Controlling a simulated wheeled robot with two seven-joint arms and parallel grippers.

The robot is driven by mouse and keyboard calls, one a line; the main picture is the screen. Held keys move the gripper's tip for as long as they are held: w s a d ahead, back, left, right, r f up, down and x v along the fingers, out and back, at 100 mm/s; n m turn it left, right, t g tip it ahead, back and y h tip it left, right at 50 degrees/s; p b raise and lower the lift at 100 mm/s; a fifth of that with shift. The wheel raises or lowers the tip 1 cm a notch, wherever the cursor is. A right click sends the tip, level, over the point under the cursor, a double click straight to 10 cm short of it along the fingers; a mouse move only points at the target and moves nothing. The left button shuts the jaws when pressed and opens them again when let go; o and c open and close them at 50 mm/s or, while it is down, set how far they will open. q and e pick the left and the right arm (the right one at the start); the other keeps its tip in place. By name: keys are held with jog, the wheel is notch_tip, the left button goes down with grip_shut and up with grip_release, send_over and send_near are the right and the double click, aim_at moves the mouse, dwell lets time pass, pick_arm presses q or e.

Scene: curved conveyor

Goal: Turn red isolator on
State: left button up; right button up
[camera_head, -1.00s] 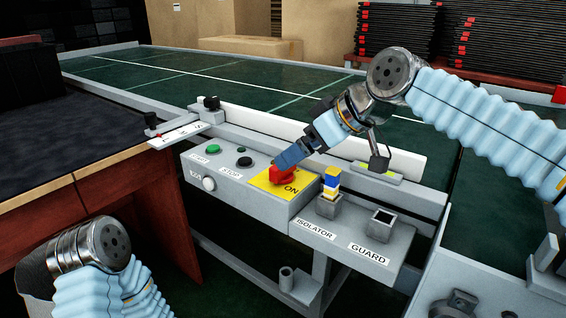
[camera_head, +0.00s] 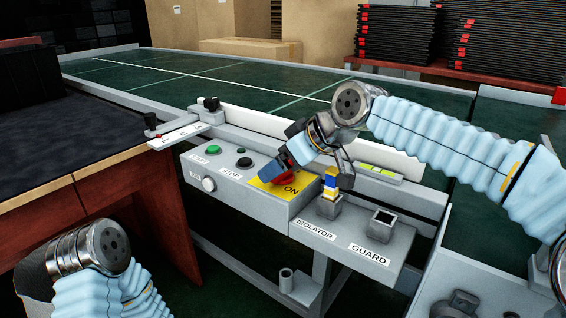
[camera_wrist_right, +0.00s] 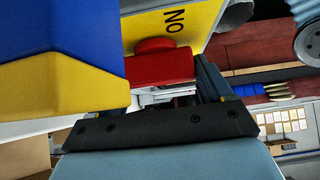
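The red isolator (camera_head: 286,177) is a red knob on a yellow plate marked ON, on top of the grey control box. In the right wrist view its red handle (camera_wrist_right: 162,68) stands in front of the gripper, against the yellow plate. My right gripper (camera_head: 276,168) is down at the knob, with a dark blue finger beside it. One finger shows just right of the handle in the wrist view; the other is hidden, so its opening and any grip are unclear. My left arm is at the lower left in the head view; its gripper fingers are not visible.
A blue, white and yellow block (camera_head: 330,187) stands in the ISOLATOR holder, very close to my right gripper; it fills the left of the wrist view (camera_wrist_right: 70,60). The empty GUARD holder (camera_head: 383,222) is to its right. Green (camera_head: 213,150) and black buttons sit left of the knob.

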jog(key=shift+c, duration=0.9)
